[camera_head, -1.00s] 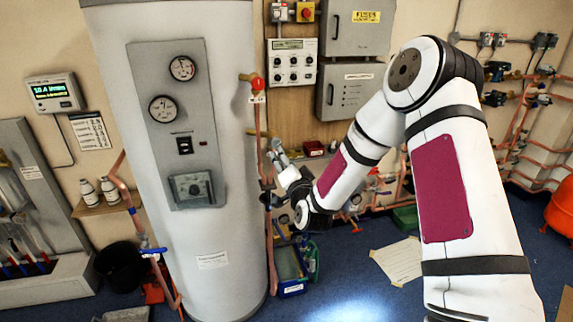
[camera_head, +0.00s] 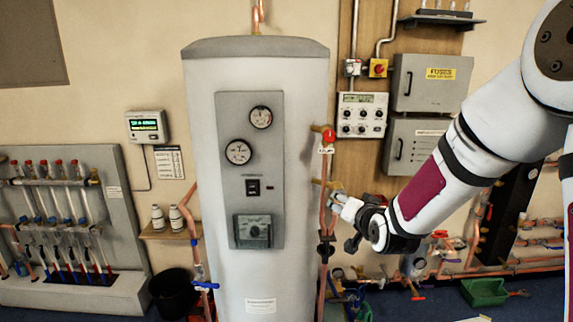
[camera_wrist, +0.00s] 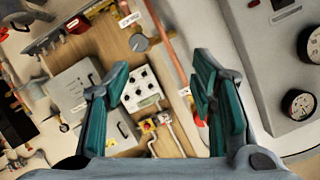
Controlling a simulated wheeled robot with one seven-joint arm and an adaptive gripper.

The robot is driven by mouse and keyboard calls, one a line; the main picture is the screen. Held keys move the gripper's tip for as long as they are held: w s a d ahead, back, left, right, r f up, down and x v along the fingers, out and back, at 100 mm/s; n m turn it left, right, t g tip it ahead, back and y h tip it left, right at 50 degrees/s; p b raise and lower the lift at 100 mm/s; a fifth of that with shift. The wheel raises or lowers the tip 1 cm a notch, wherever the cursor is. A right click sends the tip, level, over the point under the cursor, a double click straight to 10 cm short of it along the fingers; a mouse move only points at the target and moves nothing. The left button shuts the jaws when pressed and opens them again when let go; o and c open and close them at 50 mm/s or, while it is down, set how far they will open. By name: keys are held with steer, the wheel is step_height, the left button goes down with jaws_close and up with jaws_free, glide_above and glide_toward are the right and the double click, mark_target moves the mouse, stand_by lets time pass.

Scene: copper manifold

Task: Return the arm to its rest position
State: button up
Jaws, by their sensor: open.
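My arm (camera_head: 440,190) reaches in from the right in the head view, bent at the elbow. My gripper (camera_head: 342,203) is at its left end, in front of the copper pipe on the cylinder's right side. In the wrist view the two dark green fingers of my gripper (camera_wrist: 160,75) stand well apart, with nothing held between them. Through the gap show the wooden board and a white control box (camera_wrist: 141,88). Whether the fingertips touch the pipe cannot be told.
A tall grey cylinder (camera_head: 300,100) with gauges stands left of my gripper. A red-handled valve (camera_head: 329,136) sits on the pipe above it. Grey wall boxes (camera_head: 432,82) hang behind my arm. Copper pipework (camera_head: 470,268) and a green tray (camera_head: 484,292) are low at right.

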steer(key=s+d+r+n+g, duration=0.1)
steer(key=s+r+g, duration=0.2)
steer(key=s, duration=0.9)
steer(key=s+d+r+n+g+h, duration=0.1)
steer(key=s+r+n+g, duration=0.1)
steer(key=s, duration=1.1)
steer(key=s+r+n+g, duration=0.1)
steer(key=s+r+g, duration=0.2)
steer(key=s, duration=1)
steer(key=shift+s+d+r+g, duration=0.15)
steer(key=shift+d+r+g, duration=0.2)
steer(key=shift+d+g, duration=0.05)
